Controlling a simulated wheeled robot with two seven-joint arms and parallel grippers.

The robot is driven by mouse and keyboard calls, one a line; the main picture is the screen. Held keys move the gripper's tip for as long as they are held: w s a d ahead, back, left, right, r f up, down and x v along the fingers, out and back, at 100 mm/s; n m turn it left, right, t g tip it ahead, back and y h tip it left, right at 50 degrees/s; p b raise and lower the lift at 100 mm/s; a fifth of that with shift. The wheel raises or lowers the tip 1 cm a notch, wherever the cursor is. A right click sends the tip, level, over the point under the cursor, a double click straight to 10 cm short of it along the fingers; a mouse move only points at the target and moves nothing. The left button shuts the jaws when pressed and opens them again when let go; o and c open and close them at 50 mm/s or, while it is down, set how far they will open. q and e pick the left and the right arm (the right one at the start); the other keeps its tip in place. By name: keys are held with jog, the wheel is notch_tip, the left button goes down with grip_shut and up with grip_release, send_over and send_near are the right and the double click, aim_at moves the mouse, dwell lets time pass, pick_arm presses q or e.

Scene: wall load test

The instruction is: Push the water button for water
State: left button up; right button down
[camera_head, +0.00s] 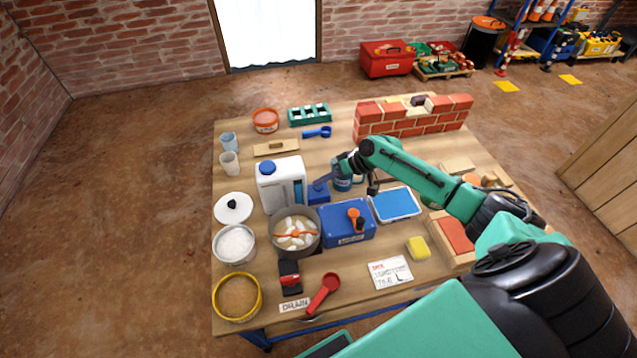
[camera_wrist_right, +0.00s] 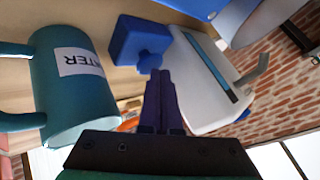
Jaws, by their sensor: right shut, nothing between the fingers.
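A small blue block with a raised knob, likely the water button (camera_head: 318,195), stands on the table just right of the white jug (camera_head: 282,187). It also shows in the right wrist view (camera_wrist_right: 138,40). My right gripper (camera_head: 320,183) is shut and empty, over the block in the head view. In the right wrist view its fingertips (camera_wrist_right: 160,74) are close to the knob; I cannot tell whether they touch it. My left gripper is not in view.
A pot of white chunks (camera_head: 283,245), a blue case (camera_head: 340,236) and a blue-topped tray (camera_head: 397,205) stand nearby. A brick wall (camera_head: 395,123) is at the back right. Cups (camera_head: 229,163) stand at the left. The front left holds a yellow sieve (camera_head: 237,297).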

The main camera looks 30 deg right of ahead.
aim_at(323, 187)
jog(key=shift+r, duration=0.55)
notch_tip(323, 187, up, 5)
jog(key=p, duration=0.5)
jog(key=shift+r, duration=0.1)
dwell(0.4)
